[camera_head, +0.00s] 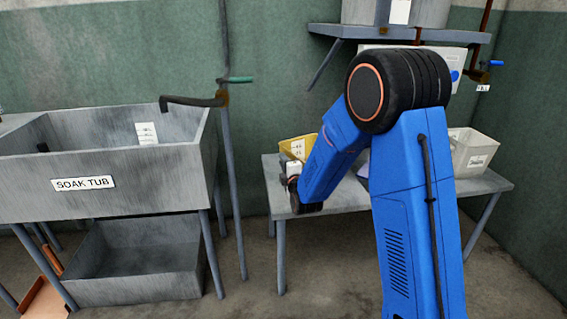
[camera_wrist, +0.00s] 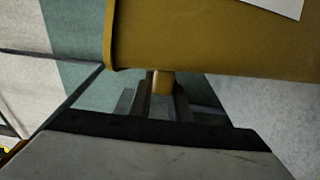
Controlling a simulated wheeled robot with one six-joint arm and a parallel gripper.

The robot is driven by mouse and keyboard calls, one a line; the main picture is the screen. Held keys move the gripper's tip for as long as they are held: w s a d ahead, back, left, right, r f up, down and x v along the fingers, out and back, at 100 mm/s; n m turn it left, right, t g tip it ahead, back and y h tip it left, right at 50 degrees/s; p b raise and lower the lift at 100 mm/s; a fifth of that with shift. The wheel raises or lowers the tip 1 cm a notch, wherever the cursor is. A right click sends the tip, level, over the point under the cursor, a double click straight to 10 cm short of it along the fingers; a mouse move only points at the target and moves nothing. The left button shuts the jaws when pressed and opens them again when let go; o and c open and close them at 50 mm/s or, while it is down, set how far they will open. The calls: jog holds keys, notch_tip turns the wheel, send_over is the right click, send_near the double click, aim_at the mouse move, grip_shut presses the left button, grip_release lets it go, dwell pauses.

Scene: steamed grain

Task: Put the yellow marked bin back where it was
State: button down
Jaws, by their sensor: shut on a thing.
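The yellow bin (camera_head: 287,154) shows at the left end of the grey table in the head view, partly hidden behind my arm. A white label with dark marks (camera_head: 297,147) is on it. In the wrist view the bin (camera_wrist: 210,40) fills the upper right, with part of a white label at the top edge. My gripper (camera_wrist: 161,90) is shut on a small yellow tab below the bin's wall. In the head view my gripper (camera_head: 293,180) is at the table's left front edge, close against the bin. I cannot tell whether the bin rests on the table.
The grey table (camera_head: 490,184) carries a pale bin (camera_head: 470,152) at its right end. A shelf (camera_head: 330,31) with a grey container (camera_head: 430,13) is above. The soak tub (camera_head: 120,180) stands left, with a lower basin (camera_head: 130,262) beneath. A vertical pipe (camera_head: 231,180) rises between tub and table.

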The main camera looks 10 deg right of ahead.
jog(key=c, duration=1.6)
grip_release()
jog(key=shift+f, duration=0.1)
jog(key=shift+c, duration=0.2)
